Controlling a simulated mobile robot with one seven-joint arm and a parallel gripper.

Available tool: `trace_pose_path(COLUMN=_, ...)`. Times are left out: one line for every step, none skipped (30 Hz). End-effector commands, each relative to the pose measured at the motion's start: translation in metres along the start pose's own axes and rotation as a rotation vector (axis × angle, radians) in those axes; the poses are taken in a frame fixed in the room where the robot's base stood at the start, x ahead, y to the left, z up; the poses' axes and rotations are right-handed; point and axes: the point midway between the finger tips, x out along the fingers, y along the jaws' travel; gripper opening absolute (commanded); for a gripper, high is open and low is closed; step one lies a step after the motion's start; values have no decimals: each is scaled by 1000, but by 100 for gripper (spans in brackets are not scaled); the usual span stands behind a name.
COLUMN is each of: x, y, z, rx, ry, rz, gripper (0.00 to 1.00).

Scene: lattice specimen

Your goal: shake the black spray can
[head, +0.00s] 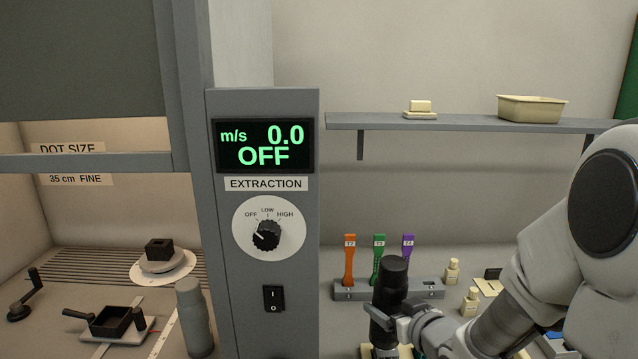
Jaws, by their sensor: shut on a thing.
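The black spray can (393,279) stands about upright in the lower middle-right of the head view, in front of a grey rack. My gripper (388,315) reaches in from the right and is shut on the can's body below its cap. The can's lower end is partly hidden by my gripper, and I cannot tell whether it touches the surface below.
The grey rack (350,291) behind the can holds orange, green and purple tagged tools. Small cream blocks (471,301) stand to the right. A grey control panel (222,320) reading OFF is left. A shelf (450,122) with a cream tub (532,108) hangs above.

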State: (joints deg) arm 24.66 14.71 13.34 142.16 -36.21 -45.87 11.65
Motion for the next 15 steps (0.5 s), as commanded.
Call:
trace_pose_path(x=0, y=0, z=-1, rx=0, ry=2, rz=0, gripper=0)
trace_pose_path(x=0, y=0, z=-1, rx=0, ry=2, rz=0, gripper=0)
trace_pose_path(x=-3, y=1, z=-9, rx=-4, ry=7, rz=1, gripper=0)
trace_pose_path(x=-7, y=1, z=-20, rx=-8, ry=11, rz=3, gripper=0)
trace_pose_path(x=-12, y=1, z=-31, rx=-10, ry=13, rz=5, gripper=0)
trace_pose_path(x=-17, y=1, z=-45, rx=-12, ry=14, rz=4, gripper=0)
trace_pose_path(x=-22, y=1, z=-54, rx=-12, ry=14, rz=6, gripper=0)
trace_pose_path(x=-25, y=1, z=-63, rx=-11, ry=13, rz=3, gripper=0)
trace_pose_path(x=-28, y=1, z=-69, rx=-7, ry=9, rz=3, gripper=0)
trace_pose_path(x=-28, y=0, z=-69, rx=-4, ry=5, rz=2, gripper=0)
trace_pose_path(x=-26, y=0, z=-64, rx=1, ry=0, rz=0, gripper=0)
trace_pose_path(x=-20, y=0, z=-48, rx=10, ry=-8, rz=-4, gripper=0)
trace_pose_path(x=-16, y=-1, z=-35, rx=14, ry=-13, rz=-4, gripper=0)
trace_pose_path(x=-11, y=-1, z=-25, rx=15, ry=-11, rz=-5, gripper=0)
trace_pose_path(x=-6, y=-1, z=-12, rx=13, ry=-11, rz=-4, gripper=0)
